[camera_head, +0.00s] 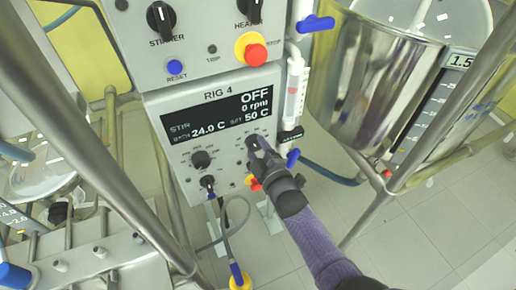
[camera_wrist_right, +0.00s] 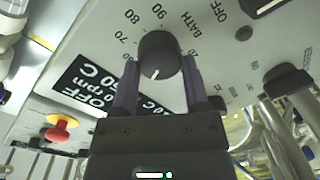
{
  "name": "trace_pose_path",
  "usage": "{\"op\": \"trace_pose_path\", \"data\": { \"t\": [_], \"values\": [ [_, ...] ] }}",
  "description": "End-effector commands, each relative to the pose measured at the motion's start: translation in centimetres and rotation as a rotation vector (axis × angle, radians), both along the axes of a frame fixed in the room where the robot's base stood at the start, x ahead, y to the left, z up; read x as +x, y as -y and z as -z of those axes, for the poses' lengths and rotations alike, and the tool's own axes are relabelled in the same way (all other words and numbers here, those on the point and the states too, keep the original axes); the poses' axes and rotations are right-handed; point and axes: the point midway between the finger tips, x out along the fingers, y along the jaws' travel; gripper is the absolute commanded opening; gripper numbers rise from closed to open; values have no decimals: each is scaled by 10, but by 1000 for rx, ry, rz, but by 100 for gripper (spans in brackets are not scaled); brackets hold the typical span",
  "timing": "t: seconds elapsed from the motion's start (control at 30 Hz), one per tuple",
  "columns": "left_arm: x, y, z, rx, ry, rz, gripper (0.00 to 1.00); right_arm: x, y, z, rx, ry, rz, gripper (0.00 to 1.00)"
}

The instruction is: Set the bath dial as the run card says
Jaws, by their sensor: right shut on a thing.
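The bath dial (camera_wrist_right: 158,50) is a round black knob with a white pointer line, on the grey Rig 4 panel. In the head view the dial (camera_head: 252,140) sits at the right, below the display. My right gripper (camera_head: 260,152) is shut on it; in the wrist view the purple fingers stand on both sides of the knob. The pointer faces back toward the gripper's palm; 70, 80 and 90 show on the far side. The display (camera_head: 219,115) reads OFF, 0 rpm, bath 24.0 C, set 50 C. No run card is readable. My left gripper is not in view.
Two other black knobs (camera_head: 201,159) sit left on the panel, one with a cable below. A red stop button (camera_head: 255,55) is above; a steel vessel (camera_head: 375,85) stands right.

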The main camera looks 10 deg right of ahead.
Motion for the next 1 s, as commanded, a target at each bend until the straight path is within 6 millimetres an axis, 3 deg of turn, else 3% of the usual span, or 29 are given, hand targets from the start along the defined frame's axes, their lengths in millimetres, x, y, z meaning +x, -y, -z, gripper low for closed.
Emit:
{"op": "trace_pose_path", "data": {
  "t": [1.0],
  "values": [
    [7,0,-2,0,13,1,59,0,3,1,942,-187,1,0]
  ]
}}
